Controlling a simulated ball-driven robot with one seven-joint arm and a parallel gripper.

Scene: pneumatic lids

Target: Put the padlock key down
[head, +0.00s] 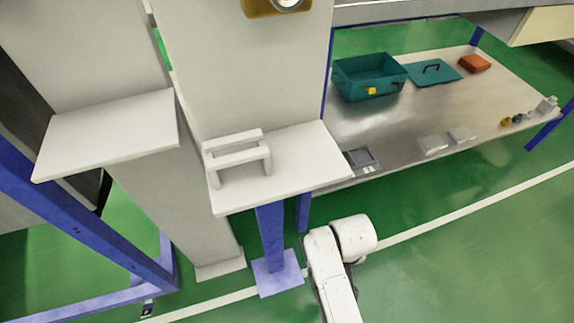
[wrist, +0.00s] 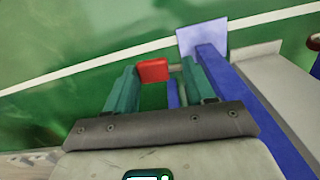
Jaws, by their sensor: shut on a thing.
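My gripper (wrist: 158,70) shows in the wrist view as two teal fingers. A small flat red piece (wrist: 153,72) sits between their tips, and I take it for the padlock key. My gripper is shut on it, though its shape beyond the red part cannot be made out. Green floor lies beyond the fingertips, with a blue post (wrist: 245,105) and its pale blue foot plate (wrist: 203,38) close by on the right. In the head view only a white part of my arm shows at the bottom; the gripper and key are not visible there.
In the head view, a metal table (head: 400,120) bears a teal open crate (head: 365,87), a teal lid (head: 420,75), an orange-red case (head: 474,63) and several small grey items. A white shelf (head: 305,165) with a white handle-like bracket (head: 238,156) stands left of the table.

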